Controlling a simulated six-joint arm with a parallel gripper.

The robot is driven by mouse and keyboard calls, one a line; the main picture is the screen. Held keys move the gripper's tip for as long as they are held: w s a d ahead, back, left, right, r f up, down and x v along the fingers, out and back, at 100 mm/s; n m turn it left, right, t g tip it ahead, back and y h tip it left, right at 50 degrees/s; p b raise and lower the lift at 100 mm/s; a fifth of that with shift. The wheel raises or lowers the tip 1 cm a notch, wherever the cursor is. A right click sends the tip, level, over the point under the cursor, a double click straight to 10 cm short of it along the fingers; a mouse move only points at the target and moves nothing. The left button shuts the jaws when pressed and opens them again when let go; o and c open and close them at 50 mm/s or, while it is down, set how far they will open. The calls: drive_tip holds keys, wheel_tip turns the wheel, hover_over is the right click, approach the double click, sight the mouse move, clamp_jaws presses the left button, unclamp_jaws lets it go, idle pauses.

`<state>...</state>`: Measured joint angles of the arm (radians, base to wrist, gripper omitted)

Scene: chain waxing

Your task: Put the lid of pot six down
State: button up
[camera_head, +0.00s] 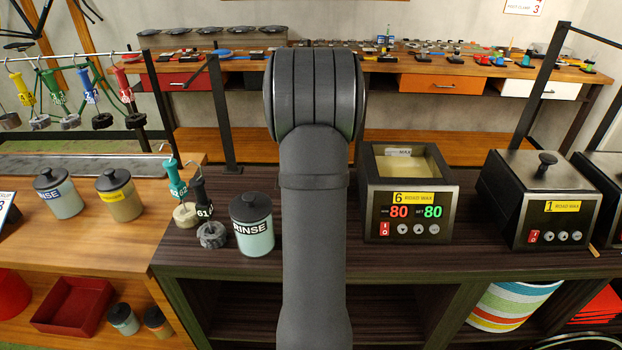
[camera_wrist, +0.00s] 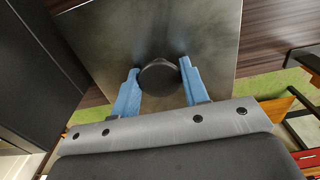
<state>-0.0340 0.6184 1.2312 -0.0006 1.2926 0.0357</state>
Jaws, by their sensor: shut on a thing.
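Pot six (camera_head: 410,205) stands on the dark bench in the head view, with a yellow label "6 ROAD WAX" and displays reading 80 and 80. Its top is open and pale wax shows inside. In the wrist view, the blue fingers of my gripper (camera_wrist: 159,78) are shut on the round black knob (camera_wrist: 159,74) of a square metal lid (camera_wrist: 210,30). The lid is held in front of the wrist camera, and the dark bench shows past its edges. The gripper and the lid are hidden behind my arm in the head view.
Pot one (camera_head: 541,200) stands right of pot six with its lid on. A rinse jar (camera_head: 252,225) stands left of my arm, beside two chain pieces with teal and black tags. Bare bench top lies between the rinse jar and pot six, partly covered by my arm.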

drive_tip(key=shift+f, duration=2.7)
drive_tip(key=shift+f, duration=0.1)
drive_tip(key=o, duration=1.1)
wheel_tip(320, 180, up, 12)
drive_tip(key=shift+r, duration=0.1)
drive_tip(key=shift+f, duration=4.45)
drive_tip(key=shift+f, duration=0.1)
